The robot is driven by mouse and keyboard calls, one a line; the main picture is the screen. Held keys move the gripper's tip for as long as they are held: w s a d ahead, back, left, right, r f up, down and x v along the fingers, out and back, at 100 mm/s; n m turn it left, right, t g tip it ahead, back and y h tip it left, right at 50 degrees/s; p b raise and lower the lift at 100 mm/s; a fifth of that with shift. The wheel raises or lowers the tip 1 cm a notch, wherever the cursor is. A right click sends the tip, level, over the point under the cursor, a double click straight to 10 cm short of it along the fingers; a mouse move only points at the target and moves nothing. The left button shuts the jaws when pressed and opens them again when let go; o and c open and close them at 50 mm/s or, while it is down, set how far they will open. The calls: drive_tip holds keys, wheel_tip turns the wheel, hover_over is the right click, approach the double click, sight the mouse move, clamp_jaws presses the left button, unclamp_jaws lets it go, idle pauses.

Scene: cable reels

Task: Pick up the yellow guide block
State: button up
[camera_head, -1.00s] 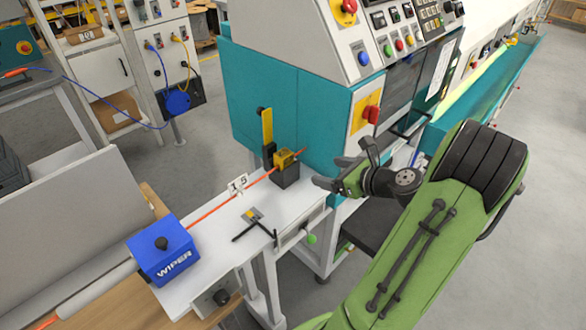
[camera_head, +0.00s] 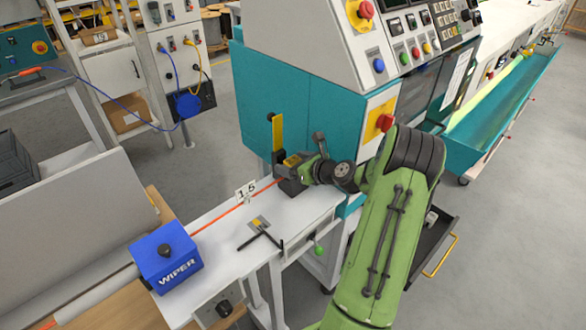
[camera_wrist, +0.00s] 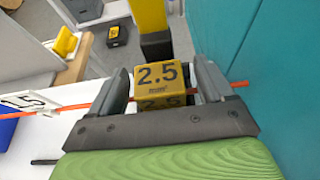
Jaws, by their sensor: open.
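The yellow guide block (camera_wrist: 160,78) is marked "2.5 mm²" and shows between my gripper's two fingers in the wrist view. An orange cable (camera_wrist: 71,107) runs in line with it and comes out on the other side. In the head view the block (camera_head: 291,160) sits on a dark base at the right end of the white bench, partly hidden by my gripper (camera_head: 298,171). My gripper is open, with one finger (camera_wrist: 113,91) on each side of the block. Some space shows beside the block; contact is hard to tell.
A yellow upright (camera_head: 277,132) on a black post stands just behind the block. The teal machine (camera_head: 300,106) rises close on the right. A "1.5" tag (camera_head: 246,190), a black T-handle (camera_head: 261,234) and a blue wiper box (camera_head: 166,256) are along the white bench (camera_head: 213,238).

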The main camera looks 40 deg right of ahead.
sight(294, 161)
drive_tip(key=shift+s, duration=0.1)
drive_tip(key=shift+c, duration=0.5)
drive_tip(key=c, duration=1)
drive_tip(key=shift+r, duration=0.1)
wheel_tip(294, 161, up, 18)
drive_tip(key=p, duration=0.4)
